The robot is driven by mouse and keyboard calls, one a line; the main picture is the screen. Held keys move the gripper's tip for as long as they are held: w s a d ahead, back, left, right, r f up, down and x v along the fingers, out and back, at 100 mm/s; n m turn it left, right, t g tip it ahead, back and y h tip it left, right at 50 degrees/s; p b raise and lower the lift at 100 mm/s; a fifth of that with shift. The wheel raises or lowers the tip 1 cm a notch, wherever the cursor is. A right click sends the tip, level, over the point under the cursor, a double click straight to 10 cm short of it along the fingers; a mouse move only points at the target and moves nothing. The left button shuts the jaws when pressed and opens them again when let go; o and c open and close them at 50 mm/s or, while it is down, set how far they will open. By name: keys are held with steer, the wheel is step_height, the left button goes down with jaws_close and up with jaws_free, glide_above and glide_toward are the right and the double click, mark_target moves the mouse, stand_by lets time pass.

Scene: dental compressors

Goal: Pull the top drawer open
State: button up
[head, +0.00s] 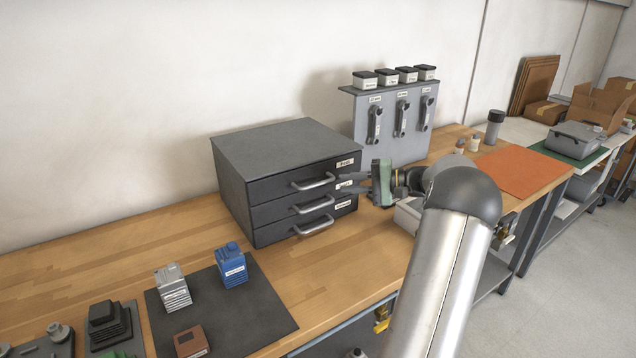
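The dark grey cabinet (270,150) stands on the wooden bench and has three stacked drawers. The top drawer (285,184) appears shut, flush with the drawers below. It has a silver bar handle (314,182) and a white label at its upper right. My gripper (345,183), with a green body, is to the right of this handle, in front of the cabinet's right end. Its two grey fingers point left toward the drawer fronts. They look apart, with nothing seen between them, and do not appear to touch the handle. My arm hides part of the bench to the right.
A grey panel (391,140) with several black handles stands behind the cabinet's right side. A dark mat (262,305) with a blue part (231,267) and a grey part (172,288) lies in front. An orange mat (520,172) lies at right. Bare bench lies before the drawers.

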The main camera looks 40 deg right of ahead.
mark_target(318, 184)
steer(key=p+x, duration=0.1)
steer(key=x, duration=0.7)
steer(key=shift+w+a+f, duration=0.1)
steer(key=shift+w+a, duration=0.1)
jaws_close()
